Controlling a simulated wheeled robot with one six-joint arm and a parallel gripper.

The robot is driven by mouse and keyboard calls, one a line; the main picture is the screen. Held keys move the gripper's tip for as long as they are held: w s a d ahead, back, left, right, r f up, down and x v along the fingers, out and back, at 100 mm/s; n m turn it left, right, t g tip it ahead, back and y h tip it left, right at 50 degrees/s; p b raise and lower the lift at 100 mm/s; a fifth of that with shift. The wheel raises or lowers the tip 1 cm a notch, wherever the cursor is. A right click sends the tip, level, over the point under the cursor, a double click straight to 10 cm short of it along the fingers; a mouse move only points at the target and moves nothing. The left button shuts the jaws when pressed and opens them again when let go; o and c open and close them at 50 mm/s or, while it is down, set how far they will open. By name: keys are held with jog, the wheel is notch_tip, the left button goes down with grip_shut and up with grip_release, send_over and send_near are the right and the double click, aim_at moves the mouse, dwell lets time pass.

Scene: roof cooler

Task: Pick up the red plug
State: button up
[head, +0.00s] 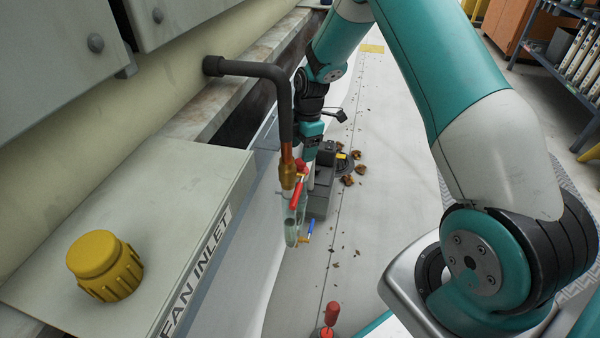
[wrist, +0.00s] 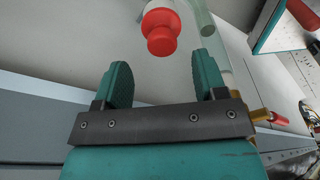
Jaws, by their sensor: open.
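The red plug (wrist: 160,30) shows at the top middle of the wrist view, a round-ended piece with a narrower collar and knob. It lies just beyond the fingertips, in line with the gap. My gripper (wrist: 160,62) is open, with its two teal fingers apart and nothing between them. A clear tube (wrist: 201,18) passes close to the right of the plug. In the head view, my gripper hangs beside the pipe end, partly hidden. A small red piece (head: 301,167) there by the brass fitting seems to be the plug, but I cannot be sure.
A dark bent pipe (head: 285,110) ends in a brass fitting with a red handle (head: 296,195); a blue handle (head: 309,231) sits lower. A yellow cap (head: 105,266) stands on the fan inlet box (head: 185,190). A grey block (head: 319,188) and brown leaves (head: 348,181) lie behind.

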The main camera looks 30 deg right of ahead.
aim_at(300, 163)
jog(key=f+b, duration=0.2)
jog(key=f, duration=0.1)
jog(key=f+b, duration=0.1)
jog(key=f, duration=0.1)
jog(key=shift+s+a+f, duration=0.15)
jog(key=shift+a+f, duration=0.05)
jog(key=shift+a, duration=0.15)
jog(key=c, duration=1)
